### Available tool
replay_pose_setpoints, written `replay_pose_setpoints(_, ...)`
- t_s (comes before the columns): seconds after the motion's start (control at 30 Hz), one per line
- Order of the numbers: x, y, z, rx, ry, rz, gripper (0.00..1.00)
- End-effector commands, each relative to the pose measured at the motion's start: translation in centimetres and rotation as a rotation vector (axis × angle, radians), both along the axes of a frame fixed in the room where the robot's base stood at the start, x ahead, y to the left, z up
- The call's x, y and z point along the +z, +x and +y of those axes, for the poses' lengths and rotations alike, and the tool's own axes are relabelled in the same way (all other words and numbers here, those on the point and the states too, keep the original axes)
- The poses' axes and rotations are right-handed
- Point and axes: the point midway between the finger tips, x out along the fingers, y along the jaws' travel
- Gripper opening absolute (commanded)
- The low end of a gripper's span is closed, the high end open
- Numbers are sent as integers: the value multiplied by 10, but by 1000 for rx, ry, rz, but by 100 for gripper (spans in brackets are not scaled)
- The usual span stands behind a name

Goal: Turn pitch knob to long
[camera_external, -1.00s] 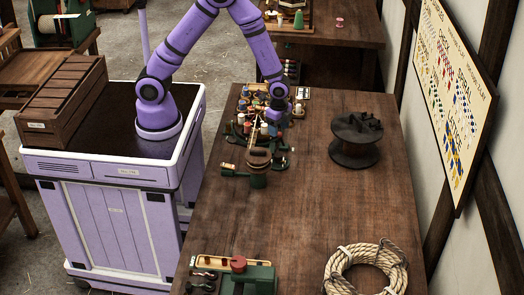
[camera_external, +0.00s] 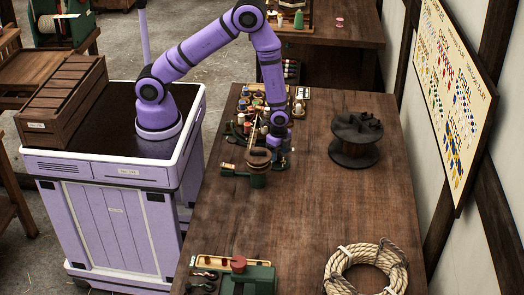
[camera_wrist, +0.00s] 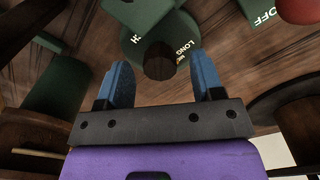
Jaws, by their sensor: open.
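The pitch knob (camera_wrist: 159,61) is a short dark round knob on a green disc (camera_wrist: 130,50) in the wrist view. In the outside view my gripper (camera_external: 277,147) is low over the green machine (camera_external: 255,179) on the bench; the knob cannot be made out there.
A red knob (camera_wrist: 299,9) and an OFF label show at the wrist view's top right. On the bench (camera_external: 300,225) stand a dark spool (camera_external: 356,138), a rope coil (camera_external: 334,264) and another green device (camera_external: 259,278). The bench middle is clear.

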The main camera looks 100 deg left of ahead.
Motion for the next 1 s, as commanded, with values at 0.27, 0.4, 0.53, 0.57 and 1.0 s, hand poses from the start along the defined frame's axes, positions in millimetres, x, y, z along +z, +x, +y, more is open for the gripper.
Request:
replay_pose_setpoints(0.27,-8,0,0,1,0,-1,61)
replay_pose_setpoints(0.4,-8,0,0,0,0,-1,61)
replay_pose_setpoints(0.53,-8,0,0,0,0,-1,36)
replay_pose_setpoints(0.57,-8,0,0,0,0,-1,29)
replay_pose_setpoints(1.0,-8,0,0,50,1,-1,12)
